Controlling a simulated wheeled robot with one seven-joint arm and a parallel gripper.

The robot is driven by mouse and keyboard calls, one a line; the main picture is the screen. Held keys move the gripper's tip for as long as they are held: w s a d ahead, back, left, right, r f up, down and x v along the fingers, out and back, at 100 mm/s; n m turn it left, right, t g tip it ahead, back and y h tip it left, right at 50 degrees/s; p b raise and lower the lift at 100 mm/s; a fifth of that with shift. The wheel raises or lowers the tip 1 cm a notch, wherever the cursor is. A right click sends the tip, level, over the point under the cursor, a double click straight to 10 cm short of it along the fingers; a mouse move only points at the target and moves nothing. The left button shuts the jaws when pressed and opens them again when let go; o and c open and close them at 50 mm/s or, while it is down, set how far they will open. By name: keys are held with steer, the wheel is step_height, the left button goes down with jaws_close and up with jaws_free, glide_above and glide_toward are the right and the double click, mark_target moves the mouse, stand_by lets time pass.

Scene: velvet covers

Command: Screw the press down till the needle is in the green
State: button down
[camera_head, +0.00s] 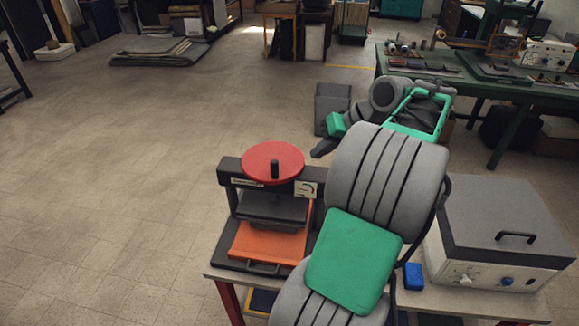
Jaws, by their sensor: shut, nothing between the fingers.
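The press (229,198) stands on the bench at the front centre, with a black frame. On top is a round red handwheel (258,154) with a short black knob (275,169) standing up near its front edge. Below it, a dark pressing plate (270,208) hangs above an orange bed (268,243); a dark gap shows between them. A small pale gauge (306,189) sits at the press's right front; its needle is too small to read. My gripper (317,152) is shut and empty, appearing just right of the wheel, apart from the knob. My arm hides the press's right side.
A grey-topped box (500,222) with a handle and knobs stands on the bench at right, a small blue block (413,276) beside it. A green table (480,86) with tools is behind at right. Open floor (110,190) lies left.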

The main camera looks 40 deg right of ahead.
steer(key=x, duration=0.9)
steer(key=shift+s+d+f, duration=0.1)
steer(key=shift+d+f, duration=0.05)
steer(key=shift+f, duration=0.05)
steer(key=w+a, duration=0.1)
steer(key=w+a+p, duration=0.1)
steer(key=a, duration=0.1)
steer(key=shift+w+a+f, duration=0.1)
steer(key=shift+w+f, duration=0.1)
steer(key=shift+a, duration=0.1)
